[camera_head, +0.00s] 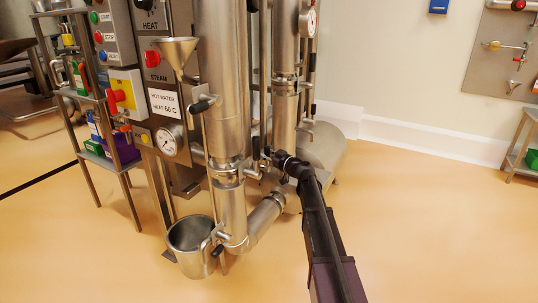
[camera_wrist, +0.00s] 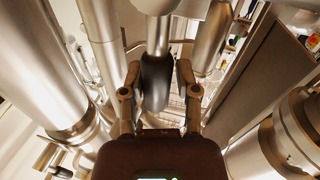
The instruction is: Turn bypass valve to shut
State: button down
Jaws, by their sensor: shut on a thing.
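A lever with a black grip (camera_wrist: 155,82) on a metal stem (camera_wrist: 158,35) shows in the middle of the wrist view; I take it to be the bypass valve's handle, though no label shows. My gripper (camera_wrist: 158,74) has one finger on each side of the black grip and is shut on it. In the head view my gripper (camera_head: 276,158) is at the low pipework between the two steel columns. The grip is hard to make out there, and the valve body is mostly hidden.
Steel columns (camera_head: 220,90) and (camera_head: 285,70) stand close around my gripper. A lower pipe (camera_head: 265,215) and a metal jug (camera_head: 190,245) are at the front. A control panel (camera_head: 165,105) and a shelf rack (camera_head: 125,175) stand left.

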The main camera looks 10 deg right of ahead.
jog(key=shift+c, duration=2.3)
grip_release()
jog(key=shift+s+a+f, duration=0.15)
jog(key=shift+s+a, duration=0.35)
jog(key=shift+a, duration=0.05)
jog(key=shift+d, duration=0.15)
jog(key=shift+w+d, duration=0.2)
jog(key=shift+d, duration=0.05)
jog(key=shift+r, duration=0.25)
